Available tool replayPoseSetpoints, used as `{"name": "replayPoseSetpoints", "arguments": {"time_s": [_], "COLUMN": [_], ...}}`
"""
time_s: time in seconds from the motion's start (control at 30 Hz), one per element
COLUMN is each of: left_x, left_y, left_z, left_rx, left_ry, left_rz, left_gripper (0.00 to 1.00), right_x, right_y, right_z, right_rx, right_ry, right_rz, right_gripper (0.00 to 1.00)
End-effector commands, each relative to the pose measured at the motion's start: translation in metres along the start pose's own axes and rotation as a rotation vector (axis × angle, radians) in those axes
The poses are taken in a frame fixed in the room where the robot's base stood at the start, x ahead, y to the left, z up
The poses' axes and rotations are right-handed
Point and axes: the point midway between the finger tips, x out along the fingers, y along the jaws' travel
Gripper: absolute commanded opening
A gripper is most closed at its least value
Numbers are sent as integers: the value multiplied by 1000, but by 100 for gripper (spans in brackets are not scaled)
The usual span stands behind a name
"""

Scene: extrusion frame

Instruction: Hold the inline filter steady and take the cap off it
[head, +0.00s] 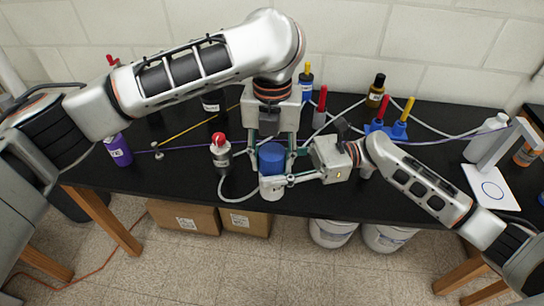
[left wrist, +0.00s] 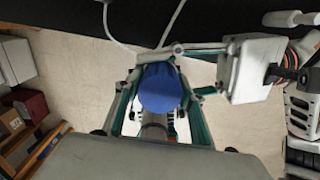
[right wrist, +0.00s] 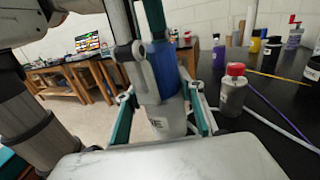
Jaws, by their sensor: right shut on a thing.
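The inline filter stands upright, with a blue cap (head: 271,157) on top of a pale grey-white body (head: 272,191) near the table's front edge. The cap shows large in the left wrist view (left wrist: 160,88), and the labelled body shows in the right wrist view (right wrist: 168,118). My right gripper (head: 278,176) reaches in from the right and is shut on the body below the cap. My left gripper (head: 271,150) points down from above, its fingers spread on either side of the cap with a small gap. The fingers partly hide the filter.
A red-capped bottle (head: 221,152) stands close to the left of the filter. Tubes and cables cross the black table (head: 185,175). The floor lies just past its front edge.

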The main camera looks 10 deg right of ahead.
Motion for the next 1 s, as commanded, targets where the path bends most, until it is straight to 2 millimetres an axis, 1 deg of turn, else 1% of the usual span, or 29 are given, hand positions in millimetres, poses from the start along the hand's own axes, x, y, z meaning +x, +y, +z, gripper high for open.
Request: {"name": "replayPoseSetpoints", "arguments": {"time_s": [0.03, 0.07, 0.23, 0.3, 0.37, 0.5, 0.6, 0.7, 1.0], "left_x": [0, 0, 0, -1, -1, -2, -1, -1, 0], "left_y": [0, 0, 0, 0, 1, 1, 0, 0, -1], "left_z": [0, 0, 0, 0, 0, 1, 1, 0, 0], "left_rx": [0, 0, -4, -41, -115, -361, -499, -577, -592], "left_ry": [0, 0, 0, -1, -2, -3, -3, -1, 2], "left_rz": [0, 0, 0, 2, 3, 2, 1, 0, -1], "left_gripper": [19, 13, 13, 13, 13, 12, 12, 11, 11], "right_x": [0, 0, 0, 0, 0, 0, 0, 0, 0], "right_y": [0, 0, 0, 0, 0, 0, 0, 0, 0], "right_z": [1, 1, 1, 1, 1, 1, 1, 1, 1], "right_rx": [-1, -1, 0, -1, -1, 0, 0, 0, 0], "right_ry": [-1, -1, -1, -1, -1, -2, -1, -1, -2], "right_rz": [0, 0, 0, 0, 0, -1, -1, -1, -1], "right_gripper": [0, 0, 0, 0, 0, 0, 0, 0, 0]}}
